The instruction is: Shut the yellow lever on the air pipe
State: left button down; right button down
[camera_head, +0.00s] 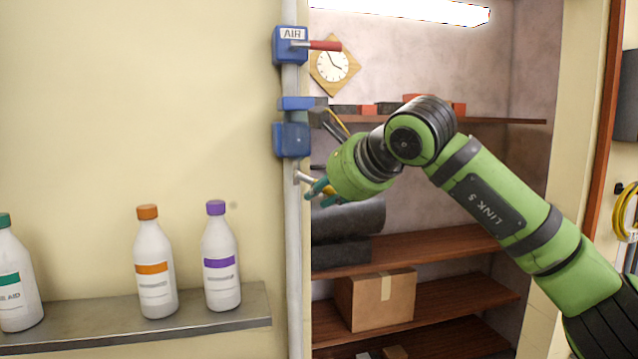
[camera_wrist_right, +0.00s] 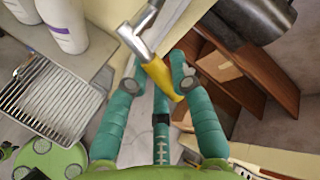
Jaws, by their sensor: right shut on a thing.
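The air pipe (camera_head: 293,230) runs upright along the wall edge in the head view. A metal fitting (camera_head: 303,177) juts from it to the right, below the blue boxes. In the right wrist view the yellow lever (camera_wrist_right: 161,77) slants from the metal valve (camera_wrist_right: 133,38) in between the teal fingers. My right gripper (camera_wrist_right: 160,82) is closed around the lever; it also shows in the head view (camera_head: 320,189), beside the pipe. There the gripper hides most of the lever, so its exact angle to the pipe is unclear. My left gripper is out of view.
A blue AIR valve (camera_head: 289,46) with a red handle (camera_head: 325,45) sits higher on the pipe. A blue unit (camera_head: 292,138) is just above my gripper. Bottles stand on a ledge (camera_head: 200,312) at left. Shelves (camera_head: 430,250) with a cardboard box (camera_head: 376,300) lie behind my arm.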

jog(key=shift+d+r+n+h+p, duration=0.25)
jog(key=shift+r+n+h+p, duration=0.65)
jog(key=shift+h, duration=0.2)
jog(key=shift+d+r+n+t+h+p, duration=0.1)
jog(key=shift+r+n+t+h+p, duration=0.25)
jog(key=shift+n+h, duration=0.3)
jog(key=c, duration=1.1)
grip_release()
jog(key=shift+o, duration=0.2)
jog(key=v, duration=1.2)
jog(key=shift+a, duration=0.25)
